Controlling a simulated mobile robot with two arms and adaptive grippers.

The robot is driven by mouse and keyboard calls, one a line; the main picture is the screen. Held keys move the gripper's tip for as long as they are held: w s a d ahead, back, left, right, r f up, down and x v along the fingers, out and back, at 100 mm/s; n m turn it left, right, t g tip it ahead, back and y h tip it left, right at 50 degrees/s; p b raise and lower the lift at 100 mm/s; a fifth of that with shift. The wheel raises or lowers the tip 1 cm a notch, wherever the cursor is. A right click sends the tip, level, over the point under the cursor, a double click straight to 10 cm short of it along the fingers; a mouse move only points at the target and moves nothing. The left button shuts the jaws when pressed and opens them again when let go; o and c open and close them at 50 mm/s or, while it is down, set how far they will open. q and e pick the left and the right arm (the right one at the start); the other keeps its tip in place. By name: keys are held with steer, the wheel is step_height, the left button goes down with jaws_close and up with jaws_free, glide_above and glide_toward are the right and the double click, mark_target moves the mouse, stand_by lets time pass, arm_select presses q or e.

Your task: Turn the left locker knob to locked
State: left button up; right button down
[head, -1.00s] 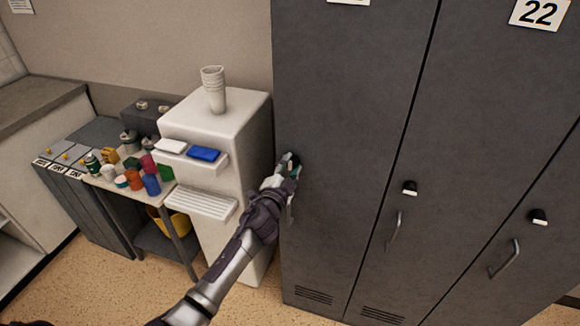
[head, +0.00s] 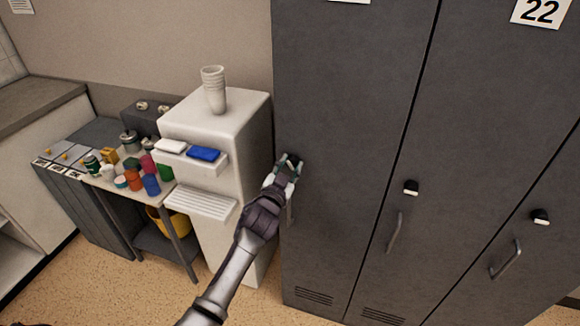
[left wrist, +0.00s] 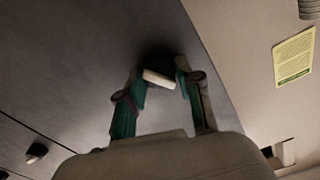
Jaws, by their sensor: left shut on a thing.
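The left locker knob (head: 295,159) is on the leftmost dark grey locker door (head: 330,130), near its left edge. In the left wrist view the knob (left wrist: 158,77) shows a pale front bar over a dark base, between the two green-sided fingers. My left gripper (head: 287,170) is shut on this knob, with the fingers at either side of it. The fingers partly hide the knob in the head view. My right gripper is not in view.
Two more knobs, the middle one (head: 410,187) and the right one (head: 540,216), sit above door handles. A white dispenser (head: 215,120) with stacked cups (head: 214,90) stands close left of the lockers. A small table (head: 172,222) holds several coloured containers.

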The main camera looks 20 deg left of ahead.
arm_select(q)
steer(key=n, duration=0.6)
steer(key=shift+n, duration=0.3)
steer(key=n, duration=0.4)
steer(key=shift+f+n+p, duration=0.1)
steer(key=shift+n+p, duration=0.3)
steer(key=o, duration=1.2)
steer(key=shift+c, duration=0.2)
steer(key=s, duration=1.2)
steer(key=shift+a, duration=0.25)
